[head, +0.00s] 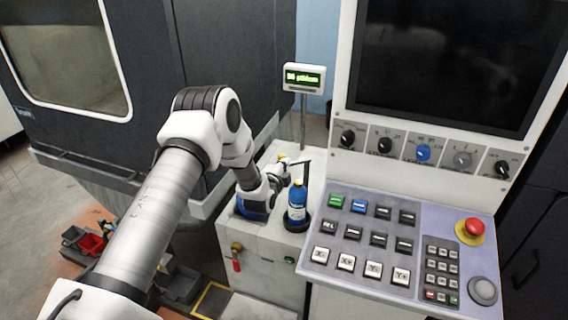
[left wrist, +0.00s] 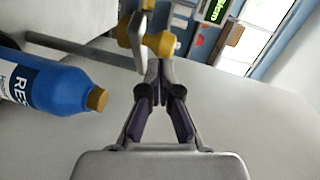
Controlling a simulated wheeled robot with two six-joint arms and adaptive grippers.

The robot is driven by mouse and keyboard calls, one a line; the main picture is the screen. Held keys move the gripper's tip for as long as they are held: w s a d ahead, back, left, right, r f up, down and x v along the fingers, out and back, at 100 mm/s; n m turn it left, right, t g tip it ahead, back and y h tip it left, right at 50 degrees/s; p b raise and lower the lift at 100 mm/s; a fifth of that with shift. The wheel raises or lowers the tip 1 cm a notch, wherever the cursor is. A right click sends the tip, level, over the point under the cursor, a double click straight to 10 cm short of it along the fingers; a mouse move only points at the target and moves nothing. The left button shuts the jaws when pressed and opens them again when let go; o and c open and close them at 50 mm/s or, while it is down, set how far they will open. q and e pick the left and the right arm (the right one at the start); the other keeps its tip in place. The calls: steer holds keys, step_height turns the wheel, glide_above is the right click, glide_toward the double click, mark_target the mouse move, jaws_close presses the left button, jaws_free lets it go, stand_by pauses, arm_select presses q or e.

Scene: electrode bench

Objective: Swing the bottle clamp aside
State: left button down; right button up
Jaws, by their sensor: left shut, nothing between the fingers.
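The blue bottle (head: 297,204) with a white label and a tan cap stands upright in a dark round holder on the white bench unit. In the left wrist view the bottle (left wrist: 48,84) lies across the left side. The clamp (head: 302,162) shows as a thin dark arm by the bottle's top. In the left wrist view a grey bar (left wrist: 75,47) runs past the bottle towards a brass-coloured knob (left wrist: 159,43). My left gripper (left wrist: 158,82) is shut and empty, its fingertips close to the knob; contact is unclear. In the head view the left gripper (head: 286,173) is beside the bottle's top.
A small green display (head: 304,78) stands on a post behind. The control panel (head: 390,245) with buttons and a red emergency stop (head: 474,227) is at the right. A dark machine (head: 100,120) stands at the left. The bench top around the bottle is narrow.

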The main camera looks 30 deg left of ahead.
mark_target(279, 159)
arm_select(q)
steer(key=a+m+h+b, duration=0.1)
steer(key=h, duration=0.1)
steer(key=w+a+m+h+b, duration=0.1)
steer(key=a+m+h, duration=0.1)
steer(key=shift+a+f+t, duration=0.1)
steer(key=shift+t, duration=0.2)
steer(key=shift+w+a+b, duration=0.35)
steer(key=shift+a, duration=0.15)
steer(key=shift+w+a+b, duration=0.3)
steer(key=shift+w+b, duration=0.05)
steer(key=shift+w, duration=0.05)
steer(key=shift+w+a, duration=0.1)
steer(key=shift+a, duration=0.1)
